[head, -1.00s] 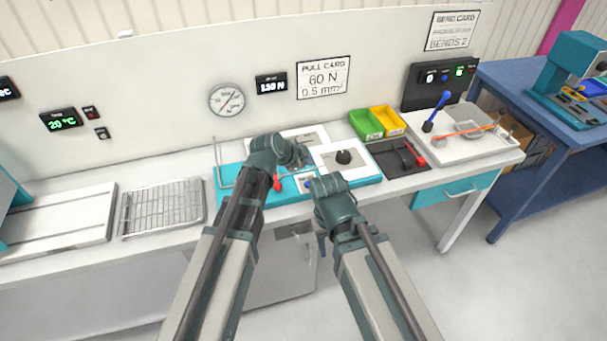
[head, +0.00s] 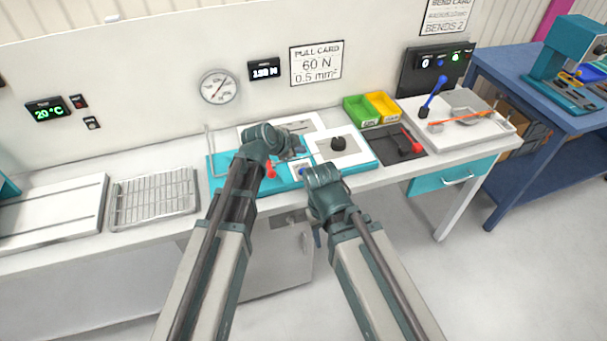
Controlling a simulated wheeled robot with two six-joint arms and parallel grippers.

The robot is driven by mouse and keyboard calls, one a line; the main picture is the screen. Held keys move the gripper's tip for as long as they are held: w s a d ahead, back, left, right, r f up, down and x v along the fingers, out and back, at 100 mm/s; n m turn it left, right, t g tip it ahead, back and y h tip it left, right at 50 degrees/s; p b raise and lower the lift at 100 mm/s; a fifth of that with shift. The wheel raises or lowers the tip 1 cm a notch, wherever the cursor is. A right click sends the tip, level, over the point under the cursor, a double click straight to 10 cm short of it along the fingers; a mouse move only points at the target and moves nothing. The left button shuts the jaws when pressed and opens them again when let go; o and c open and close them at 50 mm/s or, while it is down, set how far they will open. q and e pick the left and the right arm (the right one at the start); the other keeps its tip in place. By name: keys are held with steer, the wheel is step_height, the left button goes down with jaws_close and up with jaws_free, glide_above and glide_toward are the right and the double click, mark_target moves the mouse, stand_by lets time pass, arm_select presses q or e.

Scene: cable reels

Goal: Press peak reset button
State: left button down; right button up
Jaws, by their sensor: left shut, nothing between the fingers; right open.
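The teal pull-test fixture (head: 222,186) lies on the bench, with white plates, a black knob (head: 338,143) and a red-ended lever (head: 270,170). A small pale panel (head: 297,176) at its front edge has a blue spot (head: 303,171) that looks like the button; my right gripper partly covers it. My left gripper (head: 296,150) is shut and empty, above the fixture behind the panel. My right gripper (head: 309,174) is open, at the fixture's front edge beside the panel; its fingers are mostly hidden. I cannot tell whether either gripper touches anything.
A dial gauge (head: 219,87), a small force display (head: 264,70) and the 60 N pull card (head: 316,63) are on the back wall. Green (head: 362,110) and yellow (head: 382,105) bins and a dark tray (head: 394,143) stand right. A wire rack (head: 153,198) lies left.

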mark_target(301, 172)
arm_select(q)
steer(key=shift+f+b, duration=2.5)
steer(key=shift+f, duration=0.55)
arm_select(e)
steer(key=shift+f, duration=3)
arm_select(q)
steer(key=shift+f, duration=0.15)
arm_select(e)
steer(key=shift+f, duration=0.15)
arm_select(q)
steer(key=shift+f+b, duration=0.25)
steer(key=shift+b, duration=0.2)
arm_select(e)
steer(key=shift+f, duration=0.25)
arm_select(q)
steer(key=shift+f+b, duration=0.4)
steer(key=shift+f, duration=0.05)
arm_select(e)
steer(key=shift+f, duration=0.45)
arm_select(q)
steer(key=shift+r, duration=0.2)
arm_select(e)
steer(key=shift+r, duration=0.15)
arm_select(q)
steer(key=shift+r+p, duration=0.7)
steer(key=shift+p, duration=0.15)
arm_select(e)
steer(key=shift+r, duration=0.75)
